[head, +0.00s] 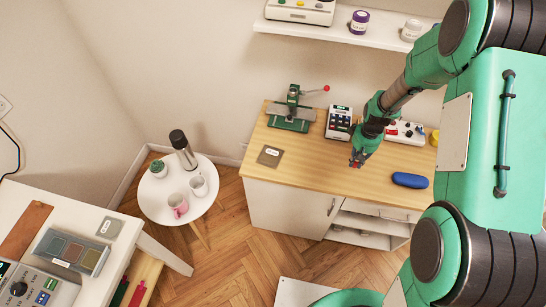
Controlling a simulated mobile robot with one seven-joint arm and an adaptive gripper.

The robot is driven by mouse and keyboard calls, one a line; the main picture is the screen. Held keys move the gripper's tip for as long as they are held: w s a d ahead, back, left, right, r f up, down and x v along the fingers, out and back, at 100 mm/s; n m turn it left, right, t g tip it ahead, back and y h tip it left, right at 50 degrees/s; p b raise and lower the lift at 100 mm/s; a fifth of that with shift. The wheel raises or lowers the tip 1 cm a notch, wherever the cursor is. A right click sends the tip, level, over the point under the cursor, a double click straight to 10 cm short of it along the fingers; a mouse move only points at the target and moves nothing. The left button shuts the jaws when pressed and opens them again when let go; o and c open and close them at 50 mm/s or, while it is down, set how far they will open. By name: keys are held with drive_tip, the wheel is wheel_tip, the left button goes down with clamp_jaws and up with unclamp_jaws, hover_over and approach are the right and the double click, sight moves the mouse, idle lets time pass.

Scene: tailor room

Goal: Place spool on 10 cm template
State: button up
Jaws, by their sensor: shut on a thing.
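My gripper (357,160) hangs pointing down at the front part of the wooden-topped cabinet (310,176), right of a grey square template. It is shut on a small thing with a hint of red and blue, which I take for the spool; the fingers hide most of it. That grey template (270,156) lies flat and bare near the cabinet top's left end, with a small white label. Another grey square plate (109,227) with a white label lies on the white table at left. Both labels are too small to read for sure, so I cannot tell which is 10 cm.
A green press with a red-knobbed lever (291,112) and a keypad device (339,122) stand behind. A blue oblong case (410,180) lies at right. A round white table (156,205) holds mugs, a bottle and a plant. Wood between template and gripper is clear.

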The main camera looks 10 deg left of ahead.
drive_tip(key=s+a+n, duration=0.4)
drive_tip(key=s+a, duration=0.2)
drive_tip(key=a, duration=0.8)
drive_tip(key=s+a+f+n, duration=0.1)
drive_tip(key=s+a+n, duration=0.4)
drive_tip(key=a, duration=0.9)
drive_tip(key=shift+s+b, duration=0.35)
drive_tip(key=shift+s, duration=0.6)
drive_tip(key=shift+w+a, duration=0.1)
drive_tip(key=shift+a, duration=0.05)
hover_over(270, 156)
drive_tip(key=shift+f, duration=0.75)
drive_tip(key=shift+f+b, duration=0.15)
drive_tip(key=shift+b, duration=0.15)
drive_tip(key=shift+f, duration=1.6)
drive_tip(key=shift+f, duration=0.2)
